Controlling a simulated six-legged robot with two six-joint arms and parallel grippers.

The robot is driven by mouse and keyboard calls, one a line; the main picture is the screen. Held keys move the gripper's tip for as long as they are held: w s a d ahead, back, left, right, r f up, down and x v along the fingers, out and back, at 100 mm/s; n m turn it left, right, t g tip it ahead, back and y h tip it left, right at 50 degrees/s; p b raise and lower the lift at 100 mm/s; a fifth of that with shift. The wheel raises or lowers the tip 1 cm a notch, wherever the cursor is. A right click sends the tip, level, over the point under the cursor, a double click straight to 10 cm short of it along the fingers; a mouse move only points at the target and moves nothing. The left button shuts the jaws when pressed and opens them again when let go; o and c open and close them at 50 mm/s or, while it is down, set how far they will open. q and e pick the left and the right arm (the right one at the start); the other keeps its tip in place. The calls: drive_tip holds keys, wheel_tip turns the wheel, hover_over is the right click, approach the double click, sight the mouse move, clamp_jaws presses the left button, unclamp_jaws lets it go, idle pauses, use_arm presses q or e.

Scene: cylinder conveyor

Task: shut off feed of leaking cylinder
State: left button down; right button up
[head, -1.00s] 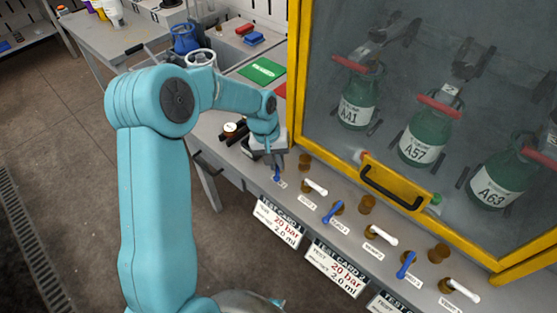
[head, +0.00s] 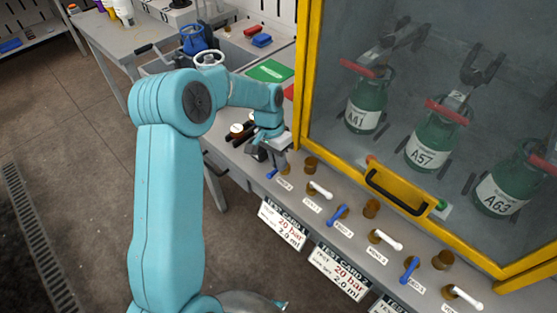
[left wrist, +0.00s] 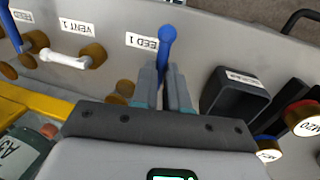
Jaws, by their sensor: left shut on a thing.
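Three green cylinders stand behind the glass of a yellow-framed cabinet: A41 (head: 364,112), A57 (head: 430,140) and A63 (head: 503,180). I cannot see which one leaks. On the ledge in front are blue feed levers and white vent levers. My left gripper (head: 272,156) is at the far-left blue lever (head: 271,174). In the left wrist view my fingers (left wrist: 166,85) are shut on this blue lever (left wrist: 166,47), labelled FEED 1; its round tip sticks out past them. The FEED 2 lever (head: 338,214) and third feed lever (head: 410,269) stand free. My right gripper is not in view.
The VENT 1 lever (head: 319,188) is close to my gripper. The cabinet's yellow frame with a black handle (head: 396,192) rises behind the levers. Test cards (head: 283,222) hang on the ledge front. A black holder (left wrist: 240,95) and dark capped items lie beside the gripper.

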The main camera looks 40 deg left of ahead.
use_arm(q)
drive_tip(key=shift+w, duration=0.1)
idle(0.3)
drive_tip(key=c, duration=1.1)
unclamp_jaws()
drive_tip(key=shift+c, duration=0.2)
drive_tip(key=a+r, duration=0.3)
drive_tip(key=r, duration=1.3)
drive_tip(key=shift+p, duration=0.35)
drive_tip(key=shift+a, duration=0.1)
